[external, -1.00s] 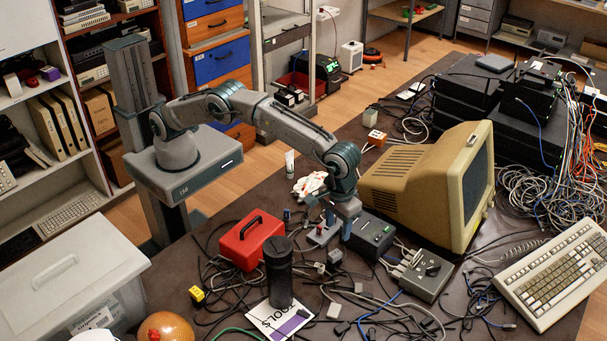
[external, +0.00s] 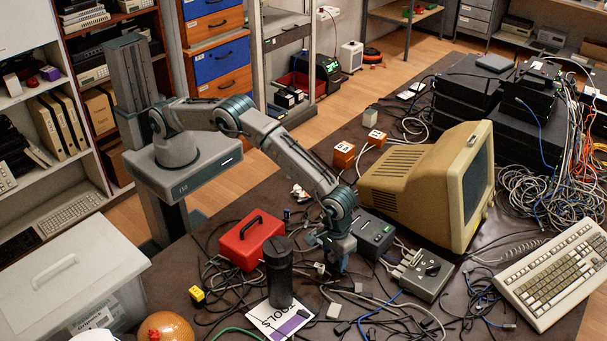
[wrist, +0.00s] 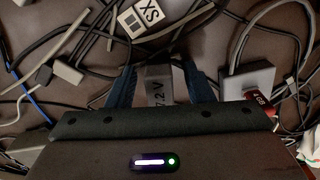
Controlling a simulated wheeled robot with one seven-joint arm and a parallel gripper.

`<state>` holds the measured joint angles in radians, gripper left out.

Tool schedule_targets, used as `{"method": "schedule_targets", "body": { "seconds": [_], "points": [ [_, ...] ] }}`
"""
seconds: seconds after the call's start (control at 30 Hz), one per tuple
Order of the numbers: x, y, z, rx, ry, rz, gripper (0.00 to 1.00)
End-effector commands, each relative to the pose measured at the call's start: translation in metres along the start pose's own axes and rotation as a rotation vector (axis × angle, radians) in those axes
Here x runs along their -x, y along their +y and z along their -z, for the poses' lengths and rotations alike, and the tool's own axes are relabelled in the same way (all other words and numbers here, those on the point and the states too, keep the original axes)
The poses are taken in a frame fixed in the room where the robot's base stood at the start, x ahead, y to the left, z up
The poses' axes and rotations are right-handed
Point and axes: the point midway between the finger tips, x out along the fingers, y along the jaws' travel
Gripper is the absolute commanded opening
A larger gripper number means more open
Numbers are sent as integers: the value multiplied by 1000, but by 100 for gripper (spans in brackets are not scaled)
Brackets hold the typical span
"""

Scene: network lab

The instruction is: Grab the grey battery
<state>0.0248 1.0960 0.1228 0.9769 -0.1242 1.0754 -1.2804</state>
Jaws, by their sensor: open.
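The grey battery (wrist: 158,92), marked "7.2 V", shows in the wrist view between the two blue fingers of my gripper (wrist: 161,84). The fingers stand apart, one on each side of it, with a small gap visible at each side. The battery's near end is hidden by the gripper body. In the external view my gripper (external: 332,262) points down low over the dark table, right of the black cylinder (external: 278,272). The battery is not clearly visible there, hidden by the gripper or among the cables.
Cables lie all around. A red box (external: 250,240) stands to the left, a black device (external: 372,236) and grey switch box (external: 422,274) to the right, a beige monitor (external: 425,190) behind. In the wrist view, a light grey block (wrist: 247,80) and red stick (wrist: 262,97) lie right of the fingers.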

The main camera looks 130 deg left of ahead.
Motion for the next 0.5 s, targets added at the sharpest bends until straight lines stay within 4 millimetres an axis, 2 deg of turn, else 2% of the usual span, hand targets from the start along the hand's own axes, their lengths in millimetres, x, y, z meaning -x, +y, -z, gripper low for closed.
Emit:
{"method": "schedule_targets", "body": {
  "seconds": [0.2, 0.23, 0.4, 0.5],
  "points": [
    [-2, 0, 0, 0, 0, -1, 47],
    [-2, 0, 0, 0, 0, -1, 44],
    [-2, 0, 0, 0, 0, -1, 0],
    [-1, 0, 0, 0, 0, -1, 0]
  ]
}}
